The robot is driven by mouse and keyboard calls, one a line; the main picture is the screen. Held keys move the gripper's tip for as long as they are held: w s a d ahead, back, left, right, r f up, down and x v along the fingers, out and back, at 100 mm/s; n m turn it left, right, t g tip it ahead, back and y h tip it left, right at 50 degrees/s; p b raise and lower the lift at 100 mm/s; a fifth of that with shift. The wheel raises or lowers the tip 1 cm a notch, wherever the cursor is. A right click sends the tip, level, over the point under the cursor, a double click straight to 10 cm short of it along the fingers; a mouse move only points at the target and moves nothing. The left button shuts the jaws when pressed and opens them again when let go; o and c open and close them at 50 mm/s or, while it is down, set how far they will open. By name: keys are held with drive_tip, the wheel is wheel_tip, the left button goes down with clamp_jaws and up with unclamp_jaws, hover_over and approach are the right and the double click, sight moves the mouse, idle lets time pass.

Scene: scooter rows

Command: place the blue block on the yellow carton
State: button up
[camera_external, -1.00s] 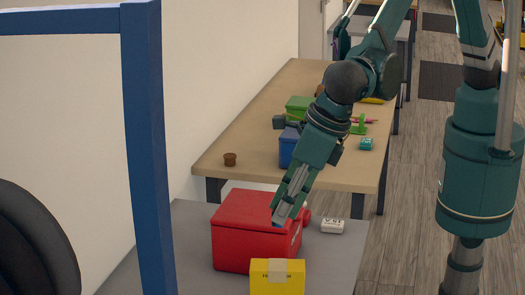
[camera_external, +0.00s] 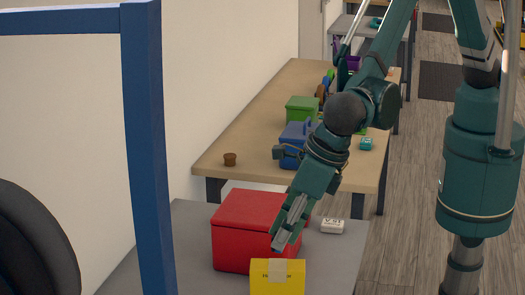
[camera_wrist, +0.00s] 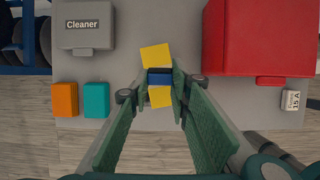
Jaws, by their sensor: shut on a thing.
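My gripper (camera_wrist: 160,90) is shut on the blue block (camera_wrist: 160,77), which sits between the fingertips in the wrist view. The yellow carton (camera_wrist: 155,55) lies behind the block there, with yellow showing above and below it, slightly turned. In the external view, my gripper (camera_external: 279,241) points down just above the yellow carton (camera_external: 262,285), whose front carries a pale tape patch. The block cannot be made out in that view. Whether it touches the carton cannot be told.
A red box (camera_external: 245,230) stands close beside the carton on the grey table (camera_external: 190,250). A white labelled block (camera_external: 332,226) lies to the right. The wrist view shows a grey Cleaner box (camera_wrist: 85,25), an orange block (camera_wrist: 65,99) and a teal block (camera_wrist: 96,99).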

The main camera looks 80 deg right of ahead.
drive_tip(key=shift+f, duration=1.9)
drive_tip(key=shift+f, duration=0.2)
drive_tip(key=o, duration=0.8)
drive_tip(key=shift+r, duration=0.15)
drive_tip(key=shift+r, duration=0.15)
drive_tip(key=shift+v, duration=5.95)
